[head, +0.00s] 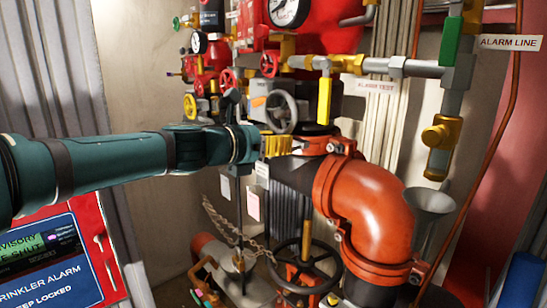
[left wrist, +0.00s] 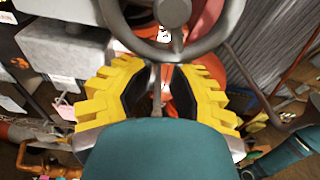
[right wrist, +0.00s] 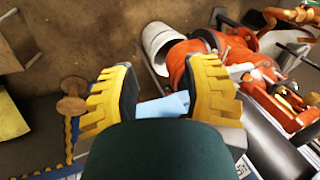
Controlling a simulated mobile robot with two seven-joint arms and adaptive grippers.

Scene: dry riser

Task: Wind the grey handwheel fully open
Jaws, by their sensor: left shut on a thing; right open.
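The grey handwheel (head: 291,102) stands upright in the head view, in front of the red pipework. It also shows at the top of the left wrist view, with its hub (left wrist: 172,12) and curved rim (left wrist: 200,46). My left gripper (head: 277,146) has its yellow fingers at the lower edge of this wheel.
A larger dark handwheel (head: 334,272) sits lower down, with a chain (head: 232,232) beside it. A big orange pipe elbow (head: 375,205) fills the right of the wheel. Small red handwheels (head: 269,64) and gauges (head: 287,11) are above. A red panel (head: 93,212) stands lower left.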

